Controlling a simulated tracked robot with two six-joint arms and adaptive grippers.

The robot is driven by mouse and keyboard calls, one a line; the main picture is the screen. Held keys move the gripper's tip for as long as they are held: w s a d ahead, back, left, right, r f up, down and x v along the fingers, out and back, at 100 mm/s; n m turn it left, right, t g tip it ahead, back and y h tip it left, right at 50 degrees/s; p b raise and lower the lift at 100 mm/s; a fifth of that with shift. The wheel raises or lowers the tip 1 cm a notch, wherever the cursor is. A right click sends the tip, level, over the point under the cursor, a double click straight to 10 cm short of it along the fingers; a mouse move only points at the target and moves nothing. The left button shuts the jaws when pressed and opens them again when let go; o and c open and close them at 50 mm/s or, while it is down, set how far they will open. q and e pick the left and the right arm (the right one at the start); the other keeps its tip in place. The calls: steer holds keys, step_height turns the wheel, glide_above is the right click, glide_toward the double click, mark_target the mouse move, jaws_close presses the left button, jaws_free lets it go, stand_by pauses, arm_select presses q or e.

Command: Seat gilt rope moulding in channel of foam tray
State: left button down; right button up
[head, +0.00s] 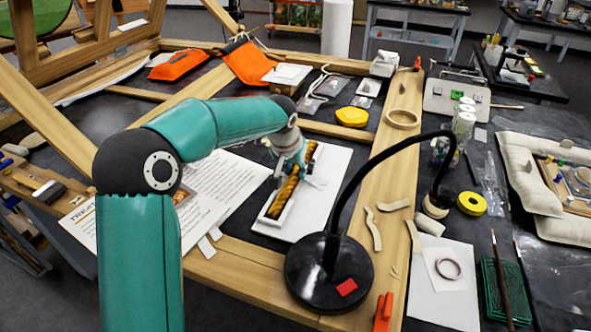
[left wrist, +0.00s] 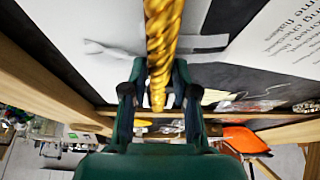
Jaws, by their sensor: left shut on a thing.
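The gilt rope moulding (head: 283,199) is a twisted gold bar above a narrow white foam tray (head: 269,221) with a dark channel. In the left wrist view the moulding (left wrist: 162,45) runs from the top edge down between the two fingers of my left gripper (left wrist: 160,93). In the head view the moulding looks lined up lengthwise with the tray. I cannot tell whether it touches the channel floor. The gripper hides part of the tray. My right gripper is not in view.
A white board (head: 318,207) lies under the tray. A black lamp (head: 327,268) with a curved neck stands close to its right. Printed sheets (head: 215,192) lie to the left. Wooden beams (head: 240,258) frame the dark work surface.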

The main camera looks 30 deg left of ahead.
arm_select(q)
steer(key=c, duration=0.9)
jaws_free()
steer(key=v, duration=1.2)
steer(key=shift+s, duration=0.1)
